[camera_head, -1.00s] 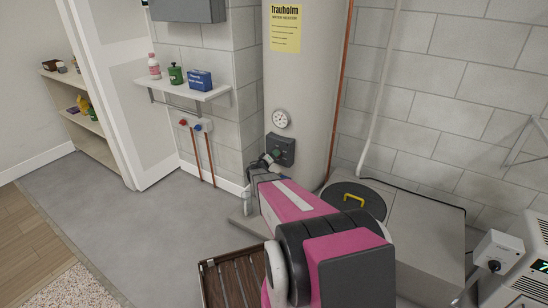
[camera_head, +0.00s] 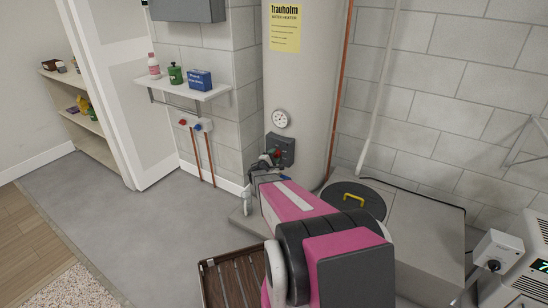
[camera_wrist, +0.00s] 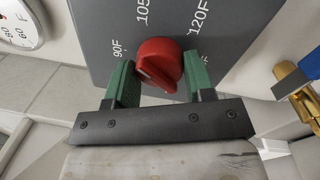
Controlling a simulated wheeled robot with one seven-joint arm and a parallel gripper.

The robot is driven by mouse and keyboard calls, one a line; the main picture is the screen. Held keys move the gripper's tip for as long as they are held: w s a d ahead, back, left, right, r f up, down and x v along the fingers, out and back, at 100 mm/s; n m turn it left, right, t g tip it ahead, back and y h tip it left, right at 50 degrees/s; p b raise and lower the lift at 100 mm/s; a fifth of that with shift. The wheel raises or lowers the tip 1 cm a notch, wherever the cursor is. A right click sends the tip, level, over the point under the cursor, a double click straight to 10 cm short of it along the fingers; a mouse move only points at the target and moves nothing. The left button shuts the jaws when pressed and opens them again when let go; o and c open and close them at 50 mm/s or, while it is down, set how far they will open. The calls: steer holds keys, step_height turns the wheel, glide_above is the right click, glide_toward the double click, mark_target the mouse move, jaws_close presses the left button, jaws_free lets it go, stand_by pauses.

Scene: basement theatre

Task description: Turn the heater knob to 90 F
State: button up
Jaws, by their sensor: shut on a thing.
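The heater knob (camera_wrist: 158,64) is red and round with a raised ridge, on the dark control panel (camera_wrist: 200,25) in the wrist view. Printed marks around it read 90F at left, 105 at top and 120F at right. The ridge slants, and I cannot tell which mark it points at. My gripper (camera_wrist: 159,72) has its green fingers on both sides of the knob, shut on it. In the head view my gripper (camera_head: 268,160) is at the panel (camera_head: 281,149) low on the water heater (camera_head: 305,90), with the knob partly hidden.
A round gauge (camera_head: 280,119) sits above the panel. A wall shelf (camera_head: 185,91) with several containers is at left. A grey box (camera_head: 415,225) with a round dark lid (camera_head: 352,198) stands right of the heater. A wooden slatted crate (camera_head: 235,280) is on the floor.

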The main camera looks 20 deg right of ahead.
steer(key=n, duration=0.7)
steer(key=shift+s+y, duration=0.1)
steer(key=shift+y, duration=0.2)
steer(key=shift+n, duration=0.3)
steer(key=o, duration=0.9)
steer(key=v, duration=1)
steer(key=shift+s+a+f, duration=0.2)
steer(key=shift+s, duration=0.15)
